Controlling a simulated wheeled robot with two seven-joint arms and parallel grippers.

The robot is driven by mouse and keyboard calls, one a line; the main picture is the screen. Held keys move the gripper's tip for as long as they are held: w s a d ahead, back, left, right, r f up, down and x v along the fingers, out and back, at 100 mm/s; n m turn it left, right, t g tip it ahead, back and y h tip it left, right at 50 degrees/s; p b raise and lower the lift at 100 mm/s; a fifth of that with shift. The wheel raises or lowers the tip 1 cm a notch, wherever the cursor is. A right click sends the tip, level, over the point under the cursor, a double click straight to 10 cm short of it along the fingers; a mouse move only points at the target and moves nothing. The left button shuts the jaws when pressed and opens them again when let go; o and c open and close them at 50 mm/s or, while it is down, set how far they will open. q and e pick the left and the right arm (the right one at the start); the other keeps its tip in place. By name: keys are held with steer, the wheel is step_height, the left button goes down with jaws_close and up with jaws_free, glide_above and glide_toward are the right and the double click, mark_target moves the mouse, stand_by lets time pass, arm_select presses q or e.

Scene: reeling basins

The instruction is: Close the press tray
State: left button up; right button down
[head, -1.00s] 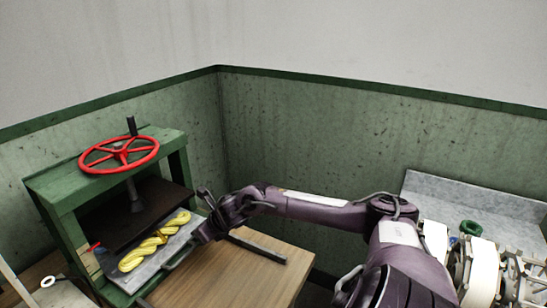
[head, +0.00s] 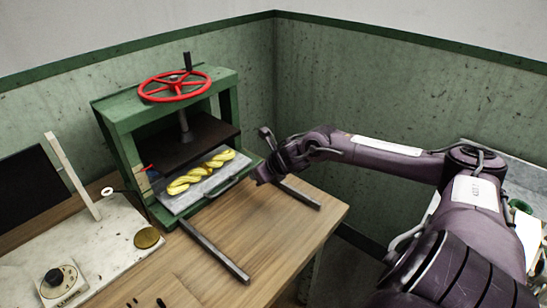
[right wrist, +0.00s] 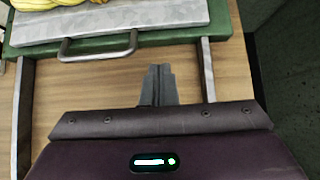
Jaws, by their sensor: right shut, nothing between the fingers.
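The green press (head: 130,135) stands on the wooden bench at the wall, with a red handwheel (head: 175,84) on top and a dark plate (head: 195,143) raised inside. The grey press tray (head: 178,202) lies under the plate, between the posts, carrying yellow twisted skeins (head: 200,173). Its handle (head: 222,188) faces the front; the handle also shows in the right wrist view (right wrist: 98,55). My right gripper (head: 262,178) is shut and empty, in front of the tray and to the right of the handle. In the right wrist view its fingers (right wrist: 158,70) are apart from the handle. My left gripper is out of view.
Two metal rails, left (head: 215,250) and right (head: 298,195), run forward from the press over the bench (head: 250,225). The bench between them is clear. At the left are a pale slab (head: 110,235) with a dial box (head: 62,283) and a round brass piece (head: 147,238).

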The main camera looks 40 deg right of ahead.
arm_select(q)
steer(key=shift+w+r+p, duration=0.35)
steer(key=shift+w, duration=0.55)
arm_select(e)
steer(key=v, duration=0.7)
steer(key=shift+r, duration=0.2)
